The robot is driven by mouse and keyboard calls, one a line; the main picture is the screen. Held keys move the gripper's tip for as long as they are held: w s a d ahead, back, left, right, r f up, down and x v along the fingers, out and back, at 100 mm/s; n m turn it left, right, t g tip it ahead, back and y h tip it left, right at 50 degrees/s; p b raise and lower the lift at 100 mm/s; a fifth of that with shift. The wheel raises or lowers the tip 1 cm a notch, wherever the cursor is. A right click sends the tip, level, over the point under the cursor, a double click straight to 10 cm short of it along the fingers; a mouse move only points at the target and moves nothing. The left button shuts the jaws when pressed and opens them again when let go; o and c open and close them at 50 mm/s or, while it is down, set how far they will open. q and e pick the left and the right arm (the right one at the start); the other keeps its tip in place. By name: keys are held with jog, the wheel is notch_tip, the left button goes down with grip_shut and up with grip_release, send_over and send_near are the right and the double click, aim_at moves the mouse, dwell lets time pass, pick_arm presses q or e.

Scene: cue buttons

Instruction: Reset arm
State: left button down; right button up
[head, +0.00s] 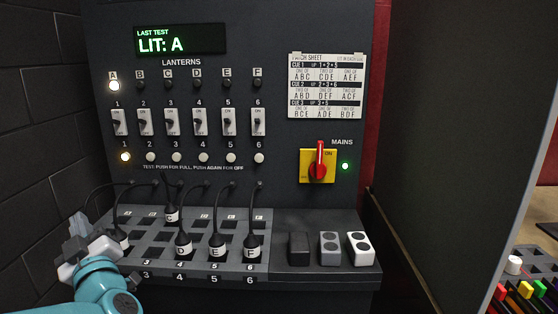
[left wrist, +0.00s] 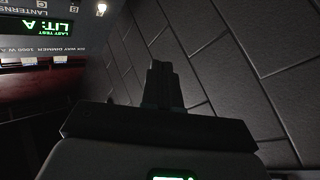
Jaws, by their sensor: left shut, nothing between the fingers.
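My left gripper (head: 78,224) is at the lower left of the head view, in front of the left end of the patch shelf, beside the dark wall. It is shut and empty. Its closed dark fingers also show in the left wrist view (left wrist: 165,85), with the block wall behind. The panel display (head: 180,40) reads "LIT: A". Lantern A (head: 114,86) glows, and the test button under 1 (head: 126,157) is lit yellowish. The other lanterns are dark. My right gripper is not in view.
Several black cabled plugs, such as plug D (head: 183,246), stand in the patch shelf (head: 140,266). Right of them are three blocks, one white (head: 360,249). A red mains handle (head: 320,160) sits on a yellow plate by a green light. A dark partition (head: 450,150) stands at right.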

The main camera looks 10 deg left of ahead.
pick_arm(q)
jog(key=w+d+f+m+h+p, duration=0.2)
jog(key=d+f+m+h, duration=0.15)
jog(key=f, duration=0.55)
jog(key=w+d+f+m+g+h+p, duration=0.1)
jog(key=d+f+m+h, duration=0.15)
jog(key=d+f, duration=0.45)
jog(key=w+d+f+m+h+p, duration=0.2)
jog(key=f+h, duration=0.2)
jog(key=f, duration=0.7)
jog(key=s+d+f+m+g+h+p, duration=0.1)
jog(key=s+d+f+m+g+h, duration=0.15)
jog(key=s+d+f, duration=0.35)
jog(key=s+d+f+m+g+h, duration=0.15)
jog(key=s+d+f+h, duration=0.3)
jog(key=f, duration=0.45)
jog(key=s+d+f+g+h, duration=0.1)
jog(key=s+d+g, duration=0.3)
jog(key=s, duration=0.4)
jog(key=s+d+f+m+g+h, duration=0.1)
jog(key=s+d+f+g, duration=0.3)
jog(key=s, duration=0.4)
jog(key=shift+s+d+h, duration=0.35)
jog(key=shift+d+h, duration=0.35)
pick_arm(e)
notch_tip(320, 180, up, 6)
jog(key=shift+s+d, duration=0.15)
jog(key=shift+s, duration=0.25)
